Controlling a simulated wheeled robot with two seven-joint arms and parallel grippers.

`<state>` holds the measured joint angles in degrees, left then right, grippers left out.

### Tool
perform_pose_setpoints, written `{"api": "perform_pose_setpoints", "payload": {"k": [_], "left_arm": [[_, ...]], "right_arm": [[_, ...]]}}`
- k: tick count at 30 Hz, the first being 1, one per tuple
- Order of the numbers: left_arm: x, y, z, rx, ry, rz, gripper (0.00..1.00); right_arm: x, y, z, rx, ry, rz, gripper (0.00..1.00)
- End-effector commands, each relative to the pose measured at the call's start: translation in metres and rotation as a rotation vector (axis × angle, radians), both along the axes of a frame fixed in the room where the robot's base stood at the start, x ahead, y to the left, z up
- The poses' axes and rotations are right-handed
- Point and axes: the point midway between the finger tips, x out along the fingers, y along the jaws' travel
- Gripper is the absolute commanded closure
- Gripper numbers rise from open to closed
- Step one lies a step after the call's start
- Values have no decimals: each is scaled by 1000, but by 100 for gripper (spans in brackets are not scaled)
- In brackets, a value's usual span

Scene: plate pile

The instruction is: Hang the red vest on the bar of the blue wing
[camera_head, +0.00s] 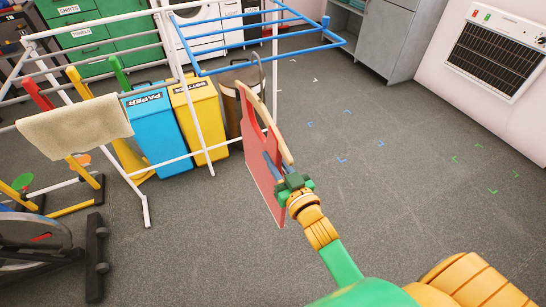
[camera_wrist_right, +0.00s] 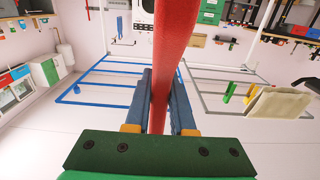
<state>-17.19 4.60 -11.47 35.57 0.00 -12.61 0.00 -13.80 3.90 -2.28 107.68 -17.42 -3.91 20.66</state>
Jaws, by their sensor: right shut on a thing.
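The red vest (camera_head: 262,175) hangs on a wooden hanger (camera_head: 262,112) in the middle of the head view, seen nearly edge-on. My right gripper (camera_head: 277,166) is shut on the vest near the hanger's right side and holds it above the floor. In the right wrist view the vest (camera_wrist_right: 172,45) runs between the blue fingers (camera_wrist_right: 160,102). The blue wing also shows left of the vest in the wrist view (camera_wrist_right: 85,103). My left gripper is out of view.
The white drying rack (camera_head: 186,115) carries a beige towel (camera_head: 75,127) at left. Blue (camera_head: 158,135) and yellow (camera_head: 200,120) bins and a brown bin (camera_head: 232,100) stand behind it. An exercise machine (camera_head: 35,245) is at lower left. The floor at right is clear.

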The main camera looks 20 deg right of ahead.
Motion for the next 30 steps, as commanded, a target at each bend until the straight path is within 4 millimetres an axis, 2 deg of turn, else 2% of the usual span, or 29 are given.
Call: {"api": "perform_pose_setpoints", "payload": {"k": [19, 24, 30], "left_arm": [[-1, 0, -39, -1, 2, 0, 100], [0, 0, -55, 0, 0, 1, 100], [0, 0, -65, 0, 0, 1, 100]], "right_arm": [[73, 2, -2, -2, -5, 1, 100], [74, 2, -22, 0, -1, 0, 100], [74, 2, -36, 0, -2, 0, 100]]}}
